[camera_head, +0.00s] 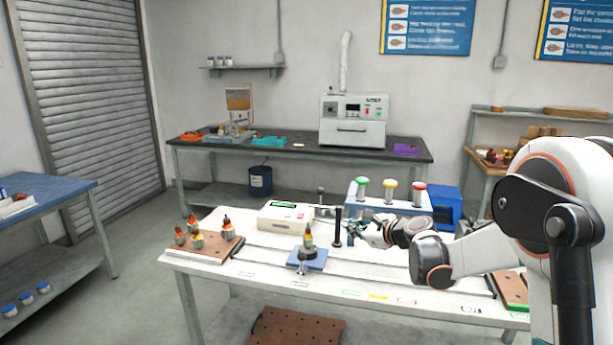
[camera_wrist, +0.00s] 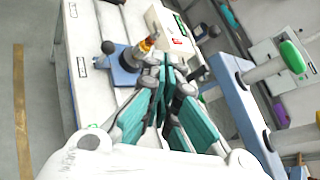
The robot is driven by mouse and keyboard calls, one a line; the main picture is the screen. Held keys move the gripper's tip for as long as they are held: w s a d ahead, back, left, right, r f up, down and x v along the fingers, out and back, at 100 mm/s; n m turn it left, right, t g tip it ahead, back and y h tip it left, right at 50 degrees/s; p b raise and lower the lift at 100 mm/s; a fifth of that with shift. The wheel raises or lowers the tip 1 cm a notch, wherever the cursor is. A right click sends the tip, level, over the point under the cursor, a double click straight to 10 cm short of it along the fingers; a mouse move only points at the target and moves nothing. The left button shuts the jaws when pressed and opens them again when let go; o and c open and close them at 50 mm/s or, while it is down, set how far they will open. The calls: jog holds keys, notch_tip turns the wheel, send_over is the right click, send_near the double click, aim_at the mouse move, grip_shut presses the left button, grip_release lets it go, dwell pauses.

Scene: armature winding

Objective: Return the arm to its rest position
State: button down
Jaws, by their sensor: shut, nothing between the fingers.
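My gripper (camera_wrist: 160,85) shows in the wrist view with its teal-padded fingers together and nothing between them. In the head view my gripper (camera_head: 357,230) is over the white worktable (camera_head: 262,268), beside an upright black post (camera_head: 338,227). My arm reaches in from the right. An armature (camera_head: 308,237) stands upright on a blue fixture (camera_head: 306,260) left of my gripper. The same blue fixture shows in the wrist view (camera_wrist: 122,74), beyond the fingertips.
A blue stand with green, yellow and red-topped posts (camera_head: 390,190) is close behind my gripper. A white tester (camera_head: 285,216) and a brown tray (camera_head: 190,251) with several armatures are at the left. A brown-green tray (camera_head: 512,290) is at the right. The table's front middle is clear.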

jog(key=s+r+n+g+h, duration=0.1)
jog(key=s+r+n, duration=0.1)
jog(key=s+n, duration=0.35)
jog(key=s+r+n+g+h, duration=0.1)
jog(key=s+r+n, duration=0.15)
jog(key=s, duration=0.65)
jog(key=s+r+n+g+h, duration=0.1)
jog(key=s+r+n, duration=0.1)
jog(key=s+n, duration=0.35)
jog(key=s+d+f+n+h, duration=0.1)
jog(key=s+d+n, duration=0.1)
jog(key=s, duration=0.6)
jog(key=s+d+f+n+h, duration=0.2)
jog(key=s+n, duration=0.2)
jog(key=s, duration=0.5)
jog(key=s+d+f+n+g+h, duration=0.1)
jog(key=s+n, duration=0.3)
jog(key=s, duration=0.4)
jog(key=shift+s+d+f+h, duration=0.3)
jog(key=shift+d+f+h, duration=0.3)
jog(key=shift+d, duration=0.2)
